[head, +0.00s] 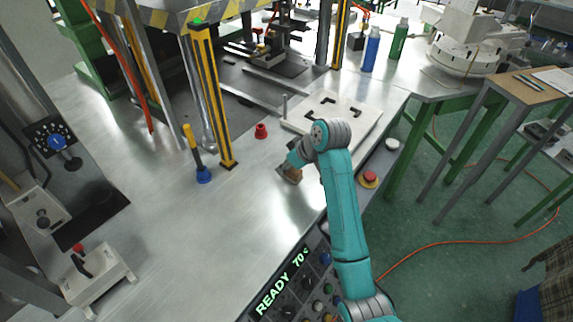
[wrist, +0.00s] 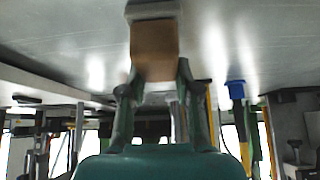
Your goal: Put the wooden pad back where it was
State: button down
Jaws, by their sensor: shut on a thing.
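The wooden pad (head: 292,175) is a small brown block at my gripper (head: 289,167), over the metal worktop in the head view. In the wrist view, which looks inverted, the brown pad (wrist: 154,50) sits between the two fingers of my gripper (wrist: 156,72), and they are shut on it. A grey piece (wrist: 153,9) adjoins the pad's far end there; I cannot tell whether it is part of the pad. The pad looks close to the worktop, but I cannot tell whether it touches.
A white plate (head: 358,127) with black brackets lies behind my gripper. A red cup-like piece (head: 261,131) and a blue-based tool (head: 203,175) stand left of it. A red button (head: 370,179) is at the right edge. The worktop (head: 185,235) at front left is largely clear.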

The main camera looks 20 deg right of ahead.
jog(key=shift+f, duration=0.1)
jog(key=c, duration=0.8)
grip_release()
jog(key=v, duration=1.2)
